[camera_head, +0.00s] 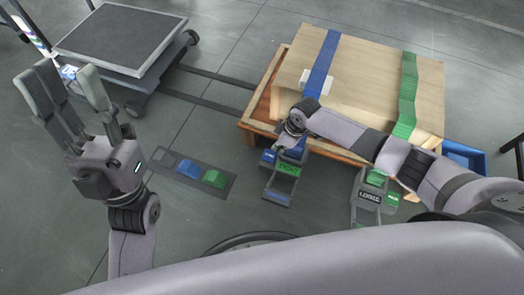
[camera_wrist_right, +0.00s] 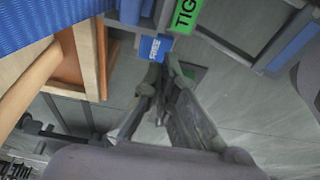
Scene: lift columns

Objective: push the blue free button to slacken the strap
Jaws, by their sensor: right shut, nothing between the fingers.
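The blue free button (camera_wrist_right: 155,48), marked FREE, is on the blue strap's ratchet buckle, beside a green TIGHT label (camera_wrist_right: 187,14). In the head view the button (camera_head: 268,156) shows at the buckle's left side, and the label (camera_head: 289,169) reads green. The blue strap (camera_head: 322,62) runs over the wooden crate (camera_head: 365,75). My right gripper (camera_wrist_right: 160,70) is shut and empty, its fingertips just below the button in the wrist view; I cannot tell whether they touch. In the head view its wrist partly hides the buckle. My left gripper (camera_head: 62,72) is open and empty, raised at the left.
A green strap (camera_head: 407,90) crosses the crate's right side, with a second buckle marked LOOSE (camera_head: 369,196). A grey floor panel (camera_head: 160,157) bears blue and green blocks. A wheeled platform (camera_head: 120,35) stands back left. A blue bin (camera_head: 465,157) is at the right.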

